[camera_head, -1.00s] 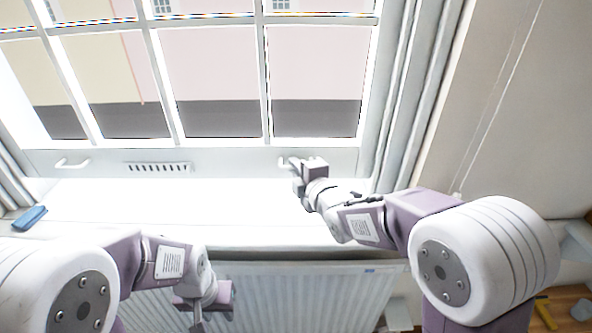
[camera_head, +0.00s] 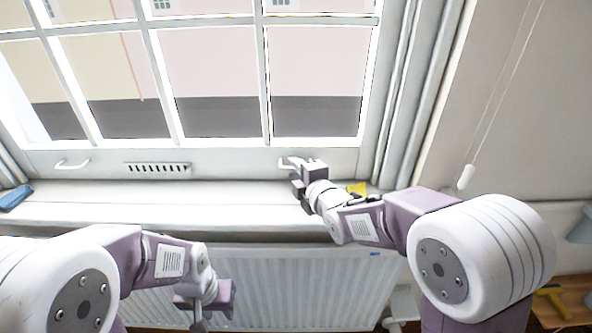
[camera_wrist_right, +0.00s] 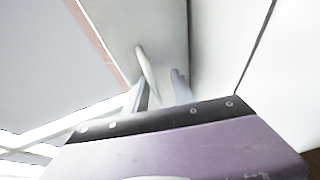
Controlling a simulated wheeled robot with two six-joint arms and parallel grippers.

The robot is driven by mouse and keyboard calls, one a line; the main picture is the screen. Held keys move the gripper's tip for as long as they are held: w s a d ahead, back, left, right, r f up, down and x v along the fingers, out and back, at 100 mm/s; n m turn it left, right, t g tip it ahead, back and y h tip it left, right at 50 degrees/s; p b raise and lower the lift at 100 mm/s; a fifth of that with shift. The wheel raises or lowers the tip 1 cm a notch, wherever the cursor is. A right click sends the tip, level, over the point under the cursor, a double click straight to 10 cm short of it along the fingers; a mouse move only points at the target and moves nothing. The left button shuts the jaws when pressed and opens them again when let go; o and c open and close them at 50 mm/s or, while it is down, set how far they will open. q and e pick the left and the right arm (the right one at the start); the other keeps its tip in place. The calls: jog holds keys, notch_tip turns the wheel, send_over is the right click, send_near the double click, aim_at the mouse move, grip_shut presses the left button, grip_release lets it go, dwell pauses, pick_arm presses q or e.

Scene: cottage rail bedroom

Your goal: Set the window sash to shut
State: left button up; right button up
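The window sash (camera_head: 225,163) has a white bottom rail, low over the sill; I cannot tell whether a gap remains beneath it. Its right handle (camera_head: 284,163) is beside my right gripper (camera_head: 300,172). In the right wrist view, the pale curved handle (camera_wrist_right: 146,68) comes down between the separated fingers of the right gripper (camera_wrist_right: 160,90), with space beside the right finger. The left handle (camera_head: 72,164) is free. My left gripper (camera_head: 205,302) hangs low before the radiator, away from the sash; its finger opening is not clear.
The white sill (camera_head: 170,205) runs below the sash, above a radiator (camera_head: 290,285). A blue object (camera_head: 14,198) lies at its left end, a yellow one (camera_head: 357,188) near my right wrist. A cord pull (camera_head: 466,177) hangs at the right.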

jog(key=shift+s+d+r, duration=0.2)
jog(key=shift+s+r, duration=0.05)
jog(key=shift+s, duration=0.15)
jog(key=v, duration=0.8)
jog(key=shift+s+f+p, duration=0.1)
jog(key=shift+f+p, duration=0.05)
jog(key=shift+p, duration=0.15)
